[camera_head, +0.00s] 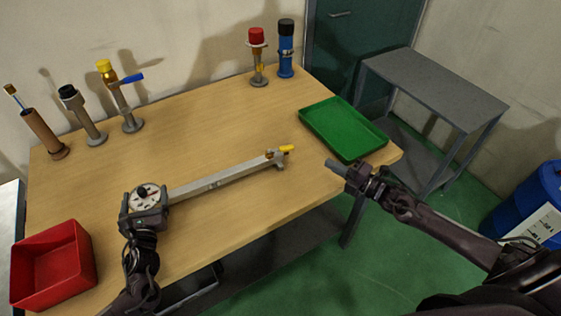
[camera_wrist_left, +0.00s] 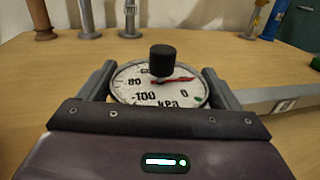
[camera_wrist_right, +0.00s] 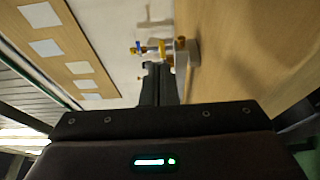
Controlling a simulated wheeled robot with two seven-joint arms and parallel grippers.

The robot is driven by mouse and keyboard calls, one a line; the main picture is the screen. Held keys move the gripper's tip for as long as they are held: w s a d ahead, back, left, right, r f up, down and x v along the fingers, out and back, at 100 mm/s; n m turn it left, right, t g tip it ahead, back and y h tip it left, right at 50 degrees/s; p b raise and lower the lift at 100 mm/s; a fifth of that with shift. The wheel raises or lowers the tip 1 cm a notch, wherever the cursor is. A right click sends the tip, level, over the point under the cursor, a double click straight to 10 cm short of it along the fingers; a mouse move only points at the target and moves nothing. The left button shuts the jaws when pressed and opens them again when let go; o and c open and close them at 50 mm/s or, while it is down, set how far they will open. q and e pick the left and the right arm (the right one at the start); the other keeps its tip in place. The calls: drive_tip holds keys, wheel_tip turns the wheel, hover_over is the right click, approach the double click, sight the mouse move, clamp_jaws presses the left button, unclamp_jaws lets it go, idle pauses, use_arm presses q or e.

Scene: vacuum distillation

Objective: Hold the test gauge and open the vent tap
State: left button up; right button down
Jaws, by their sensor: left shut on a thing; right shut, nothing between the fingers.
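The test gauge (camera_head: 147,193), a round white dial, is between the fingers of my left gripper (camera_head: 146,205), which is shut on it. In the left wrist view the dial (camera_wrist_left: 150,90) is marked in kPa, and its red needle points right; a black knob covers its middle. A grey bar (camera_head: 220,182) runs right from the gauge along the table. At its right end is the vent tap with a yellow handle (camera_head: 287,149). My right gripper (camera_head: 335,166) is shut and empty, right of the tap and apart from it. The yellow handle also shows beyond its fingers in the right wrist view (camera_wrist_right: 162,48).
A green tray (camera_head: 325,137) lies at the table's right; a red bin (camera_head: 50,265) is at the left front. Several upright fittings stand along the back, including a blue-handled one (camera_head: 122,95) and a blue cylinder (camera_head: 286,55).

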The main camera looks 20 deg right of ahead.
idle(0.3)
drive_tip(key=a+n, duration=0.1)
drive_tip(key=w+a+n+h, duration=0.1)
drive_tip(key=a, duration=0.1)
drive_tip(key=a+n+h, duration=0.1)
drive_tip(key=shift+w+a+r+t, duration=0.15)
drive_tip(key=shift+a+r+t, duration=0.1)
drive_tip(key=shift+t, duration=0.15)
drive_tip(key=a+n+h, duration=0.1)
drive_tip(key=a+r+n+h, duration=0.1)
drive_tip(key=a, duration=0.1)
drive_tip(key=a+n+h, duration=0.1)
drive_tip(key=n+h, duration=0.1)
drive_tip(key=shift+s+a+r+t, duration=0.3)
drive_tip(key=shift+r+t, duration=0.1)
drive_tip(key=s+a+r+n+g+h, duration=0.1)
drive_tip(key=s+a+n+g+h, duration=0.15)
drive_tip(key=s+h, duration=0.3)
approach(287, 150)
drive_tip(key=shift+n, duration=0.35)
drive_tip(key=x, duration=0.5)
drive_tip(key=shift+w+f, duration=0.15)
drive_tip(key=shift+f, duration=0.2)
drive_tip(key=shift+w+d, duration=0.15)
drive_tip(key=shift+w, duration=0.35)
